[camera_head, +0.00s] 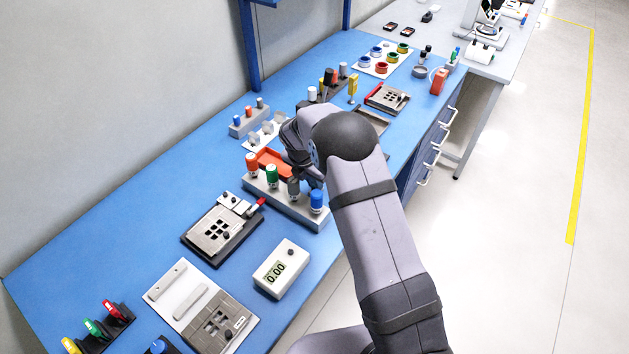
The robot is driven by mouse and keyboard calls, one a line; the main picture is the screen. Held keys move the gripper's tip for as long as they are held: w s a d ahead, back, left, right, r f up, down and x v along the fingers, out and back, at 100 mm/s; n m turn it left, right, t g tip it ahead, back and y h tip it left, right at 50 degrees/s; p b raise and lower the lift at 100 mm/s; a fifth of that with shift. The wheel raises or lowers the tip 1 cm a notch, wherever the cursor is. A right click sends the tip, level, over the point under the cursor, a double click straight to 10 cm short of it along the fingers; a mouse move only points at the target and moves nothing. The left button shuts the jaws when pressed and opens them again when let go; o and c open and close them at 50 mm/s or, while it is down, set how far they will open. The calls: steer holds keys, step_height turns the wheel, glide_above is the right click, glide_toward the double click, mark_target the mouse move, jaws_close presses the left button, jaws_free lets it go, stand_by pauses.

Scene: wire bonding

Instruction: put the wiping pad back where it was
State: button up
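My gripper (302,168) is over the middle of the blue bench, pointing down and partly hidden by my own arm. Its fingertips do not show clearly, so I cannot tell whether it is open or shut or holds anything. I cannot make out the wiping pad for certain. An orange tray (268,158) lies just left of my gripper, partly covered by it. Behind it, a white plate (252,141) carries several small pale grey pieces; I cannot tell whether one is a pad.
A grey rack (285,201) with orange, green, grey and blue-topped bottles stands just in front of my gripper. A meter reading 0.00 (281,268) and a dark fixture (222,230) are nearer. A red-edged fixture (387,98) and colored spools (381,58) are farther back.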

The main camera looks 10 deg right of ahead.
steer(key=o, duration=0.4)
steer(key=shift+c, duration=0.2)
steer(key=shift+r, duration=0.1)
steer(key=b+v, duration=0.2)
steer(key=v, duration=1)
steer(key=shift+b, duration=0.3)
steer(key=s+d+f+m+g+y, duration=0.1)
steer(key=s+d+m, duration=0.2)
steer(key=s+m, duration=1)
steer(key=s+d+f+m+g+y, duration=0.1)
steer(key=s+d+f+m, duration=0.1)
steer(key=s+m, duration=1.2)
steer(key=s, duration=0.3)
steer(key=shift+d, duration=0.4)
